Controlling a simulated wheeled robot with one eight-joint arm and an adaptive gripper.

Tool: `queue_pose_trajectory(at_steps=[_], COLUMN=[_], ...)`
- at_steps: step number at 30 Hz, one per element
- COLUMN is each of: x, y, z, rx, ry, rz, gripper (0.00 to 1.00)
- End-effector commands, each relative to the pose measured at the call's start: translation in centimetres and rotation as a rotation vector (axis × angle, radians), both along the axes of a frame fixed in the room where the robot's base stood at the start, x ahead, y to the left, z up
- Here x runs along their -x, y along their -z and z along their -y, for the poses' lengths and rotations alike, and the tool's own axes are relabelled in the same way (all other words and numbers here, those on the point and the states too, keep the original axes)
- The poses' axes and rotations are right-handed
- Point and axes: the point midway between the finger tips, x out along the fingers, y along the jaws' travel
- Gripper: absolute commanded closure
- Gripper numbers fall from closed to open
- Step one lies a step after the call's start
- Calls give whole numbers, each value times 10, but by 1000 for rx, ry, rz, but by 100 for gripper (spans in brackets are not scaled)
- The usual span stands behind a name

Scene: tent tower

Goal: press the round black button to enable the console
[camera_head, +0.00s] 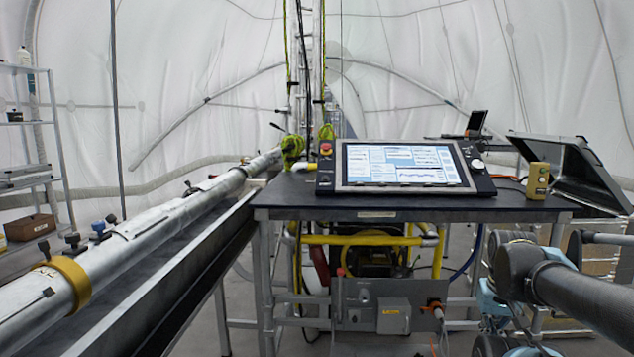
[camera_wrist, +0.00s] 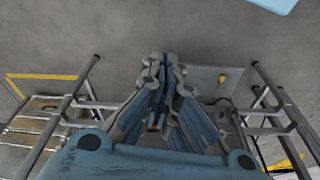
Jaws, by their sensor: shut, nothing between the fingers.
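The console (camera_head: 404,166) is a tilted touchscreen panel with a lit display, standing on the dark table. Its left strip has a red emergency stop knob (camera_head: 326,148). Its right side has a pale round knob (camera_head: 478,164). I cannot make out the round black button for certain; the console controls are too small to tell apart. My gripper (camera_wrist: 164,62) is shut and empty in the wrist view, with its blue fingers together above the grey floor. The console does not show in that view. In the head view my arm is at the lower right, below table height and away from the console.
The dark table (camera_head: 400,207) has a yellow handheld box (camera_head: 538,181) at its right end. An open case lid (camera_head: 575,165) stands behind it. A long metal tube (camera_head: 150,225) runs along the left. Metal frame legs (camera_wrist: 272,98) flank my gripper in the wrist view.

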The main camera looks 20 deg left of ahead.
Motion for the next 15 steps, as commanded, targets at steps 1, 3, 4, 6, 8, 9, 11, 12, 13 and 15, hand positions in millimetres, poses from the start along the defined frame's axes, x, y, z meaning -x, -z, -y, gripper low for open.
queue_pose_trajectory(at_steps=[1,3,4,6,8,9,11,12,13,15], x=[0,0,0,0,5,4,-6,-15,-24,-49], y=[0,0,0,0,-5,-8,-16,-23,-29,-47], z=[0,0,0,0,-1,-2,-5,-7,-10,-19], rx=[0,0,0,0,0,1,5,7,10,18], ry=[0,0,0,0,-7,-19,-51,-81,-110,-192], rz=[0,0,0,0,14,23,41,58,74,121], gripper=[100,100,100,100,100,100,100,100,100,100])
